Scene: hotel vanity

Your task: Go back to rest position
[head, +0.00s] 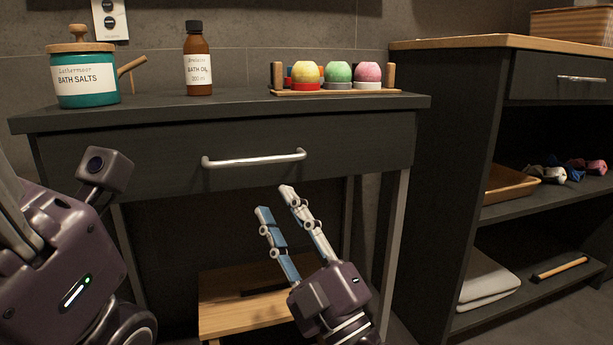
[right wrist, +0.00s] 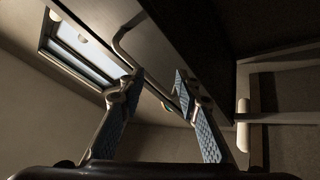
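My right gripper (head: 275,200) is in front of the dark vanity, below and a little in front of the drawer handle (head: 254,159). Its two blue-padded fingers are apart with nothing between them. In the right wrist view the same fingers (right wrist: 157,84) stand apart and empty, with the handle (right wrist: 135,55) showing beyond them. My left arm (head: 60,260) fills the left edge of the head view, with a dark purple housing. Its fingers do not show.
On the vanity top (head: 235,103) stand a teal bath salts jar (head: 87,80), a brown bath oil bottle (head: 198,65) and a wooden rack (head: 277,77) with coloured balls. The drawer looks closed. A wooden stool (head: 235,312) stands below. A dark shelf unit (head: 430,180) stands at the right.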

